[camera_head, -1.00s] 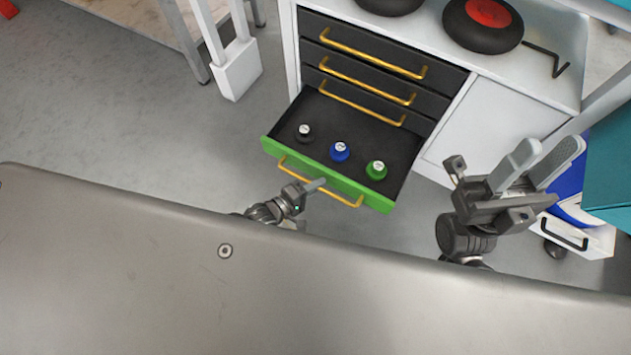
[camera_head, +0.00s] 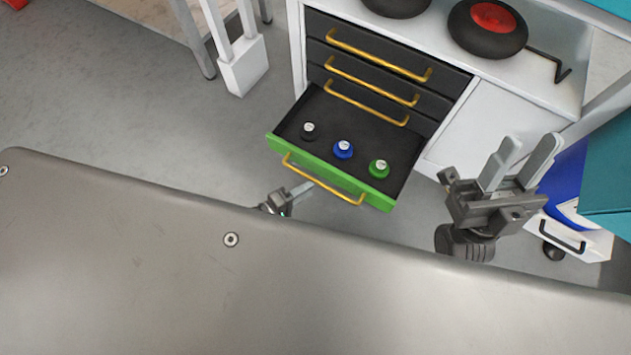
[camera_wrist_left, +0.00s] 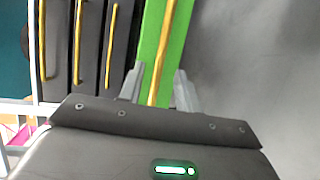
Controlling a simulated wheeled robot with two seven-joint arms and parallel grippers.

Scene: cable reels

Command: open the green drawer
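The green drawer (camera_head: 280,147) stands pulled out at the bottom of the cabinet, its yellow handle (camera_head: 345,194) along the green front. The handle also shows in the left wrist view (camera_wrist_left: 166,50). My left gripper (camera_head: 306,187) is close to the handle in the head view, partly hidden by my own body. In the left wrist view my left gripper (camera_wrist_left: 158,85) has its fingers apart, one on each side of the handle line, not closed on it. My right gripper (camera_head: 522,160) is open and empty, right of the drawer.
The drawer holds a black (camera_head: 308,130), a blue (camera_head: 343,149) and a green capped item (camera_head: 379,168). Dark drawers (camera_head: 375,60) above are shut. Reels (camera_head: 487,28) lie on the cabinet top. A blue-and-white container (camera_head: 570,230) is at right. Floor left of the drawer is clear.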

